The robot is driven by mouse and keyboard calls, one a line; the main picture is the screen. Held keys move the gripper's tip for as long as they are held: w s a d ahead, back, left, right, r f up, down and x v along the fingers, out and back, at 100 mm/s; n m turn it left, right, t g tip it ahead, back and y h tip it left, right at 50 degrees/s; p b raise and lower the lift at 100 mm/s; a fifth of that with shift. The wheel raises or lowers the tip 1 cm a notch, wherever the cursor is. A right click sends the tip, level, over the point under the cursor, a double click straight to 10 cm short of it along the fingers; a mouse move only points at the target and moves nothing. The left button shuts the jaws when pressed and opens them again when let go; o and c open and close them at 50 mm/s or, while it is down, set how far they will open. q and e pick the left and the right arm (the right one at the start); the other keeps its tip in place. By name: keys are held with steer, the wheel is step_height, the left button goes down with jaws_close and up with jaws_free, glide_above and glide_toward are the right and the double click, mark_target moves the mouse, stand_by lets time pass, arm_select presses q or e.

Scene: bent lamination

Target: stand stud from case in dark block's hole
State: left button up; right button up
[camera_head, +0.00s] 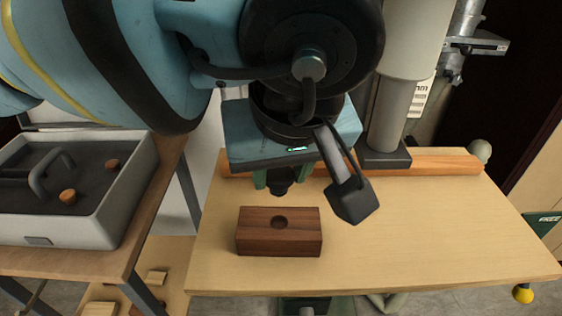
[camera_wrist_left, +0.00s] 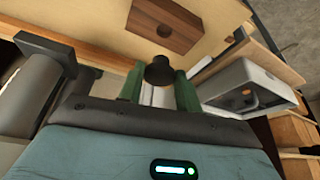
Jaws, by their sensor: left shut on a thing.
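The dark wooden block (camera_head: 265,244) lies on the light wooden table, with a round hole (camera_head: 281,221) in its top. It also shows in the left wrist view (camera_wrist_left: 152,30). My left gripper (camera_head: 279,183) is above and just behind the block. Its green fingers are shut on a dark, round stud (camera_wrist_left: 160,71), which points away from the gripper and is apart from the block. The stud's lower end also shows in the head view (camera_head: 279,188). The grey case (camera_head: 138,196) stands open at left, with wooden-topped pieces in its dark insert. My right gripper is not in view.
The table (camera_head: 430,235) is clear to the right of the block. A gap separates it from the case's bench.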

arm_select(q)
steer(key=shift+f+b, duration=1.45)
steer(key=shift+f, duration=1.3)
steer(key=shift+s, duration=0.1)
steer(key=shift+f, duration=0.1)
steer(key=shift+f, duration=0.25)
steer(key=shift+f+b, duration=0.15)
steer(key=shift+b, duration=0.15)
stand_by(0.4)
